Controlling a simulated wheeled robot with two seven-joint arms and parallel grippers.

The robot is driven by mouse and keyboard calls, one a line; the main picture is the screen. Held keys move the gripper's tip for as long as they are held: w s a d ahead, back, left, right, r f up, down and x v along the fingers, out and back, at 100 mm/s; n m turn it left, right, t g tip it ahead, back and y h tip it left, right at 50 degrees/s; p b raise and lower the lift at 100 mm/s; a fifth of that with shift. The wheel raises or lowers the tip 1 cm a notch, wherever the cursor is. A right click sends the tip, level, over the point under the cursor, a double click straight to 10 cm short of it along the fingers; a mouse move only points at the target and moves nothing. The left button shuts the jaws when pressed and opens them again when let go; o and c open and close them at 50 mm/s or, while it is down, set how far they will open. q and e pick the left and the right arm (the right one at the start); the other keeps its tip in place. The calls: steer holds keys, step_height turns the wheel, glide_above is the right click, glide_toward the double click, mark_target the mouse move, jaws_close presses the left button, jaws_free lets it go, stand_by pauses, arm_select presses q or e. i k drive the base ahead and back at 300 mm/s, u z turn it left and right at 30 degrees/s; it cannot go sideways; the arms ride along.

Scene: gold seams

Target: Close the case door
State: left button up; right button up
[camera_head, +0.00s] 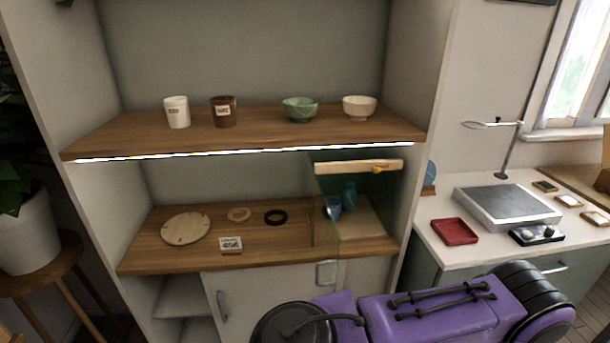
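The display case (358,167) stands at the right end of the lower shelf, with a pale wooden top bar and a light base. Its clear greenish glass door (326,235) seems to stand open, swung out toward me past the shelf's front edge. Inside are a blue cup (333,208) and a teal vase (349,195). A small pale square fitting (326,273) shows at the door's lower end; I cannot tell whether it belongs to the door or the cabinet. My purple arm crosses the lower right, below the case. Neither gripper shows.
The lower shelf (160,262) also holds a round wooden board (186,228), two rings and a number card (231,245). Cups and bowls stand on the upper shelf (255,133). A side counter at right holds a grey scale-like slab (505,205) and a red tray (455,231).

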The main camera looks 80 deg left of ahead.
mark_target(326, 239)
steer(key=u, duration=2.55)
steer(key=i, duration=0.5)
steer(key=z, duration=0.6)
steer(key=k, duration=0.6)
steer(key=u, duration=0.5)
steer(key=i, duration=0.5)
